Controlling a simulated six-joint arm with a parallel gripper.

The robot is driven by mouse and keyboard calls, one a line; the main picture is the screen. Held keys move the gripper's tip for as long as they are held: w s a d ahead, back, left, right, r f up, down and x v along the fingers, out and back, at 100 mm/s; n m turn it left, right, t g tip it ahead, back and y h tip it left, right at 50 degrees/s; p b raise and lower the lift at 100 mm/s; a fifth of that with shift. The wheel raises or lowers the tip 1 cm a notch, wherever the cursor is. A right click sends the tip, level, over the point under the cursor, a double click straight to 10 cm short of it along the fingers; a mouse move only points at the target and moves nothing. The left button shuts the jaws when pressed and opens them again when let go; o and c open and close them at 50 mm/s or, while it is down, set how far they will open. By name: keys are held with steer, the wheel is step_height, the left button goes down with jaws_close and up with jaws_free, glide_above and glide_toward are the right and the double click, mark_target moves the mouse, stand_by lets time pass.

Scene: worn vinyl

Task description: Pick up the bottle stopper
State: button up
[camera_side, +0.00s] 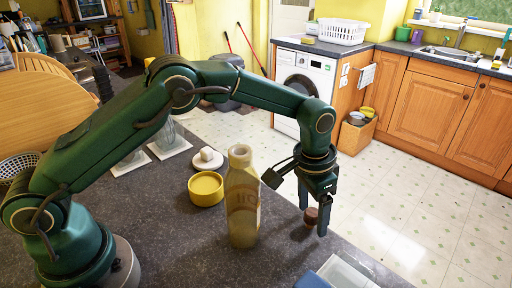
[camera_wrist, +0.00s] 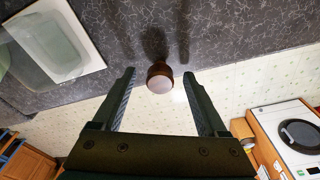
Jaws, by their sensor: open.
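The bottle stopper (camera_side: 311,216) is a small brown piece near the table's edge, at the right in the side view. In the wrist view the stopper (camera_wrist: 160,79) shows a pale round end and a darker brown body. My gripper (camera_side: 313,211) points down with its fingers on either side of the stopper. In the wrist view my gripper (camera_wrist: 159,73) is open, with a visible gap between each finger and the stopper. An olive-yellow bottle (camera_side: 243,205) stands upright on the table, left of my gripper.
A yellow dish (camera_side: 206,189) and a white saucer (camera_side: 209,165) with a small white item lie left of and behind the bottle. A clear, pale-rimmed tray (camera_side: 346,272) is at the front right; it also shows in the wrist view (camera_wrist: 88,60). The table ends just beyond my gripper.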

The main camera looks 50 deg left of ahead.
steer(key=shift+f, duration=0.1)
jaws_close()
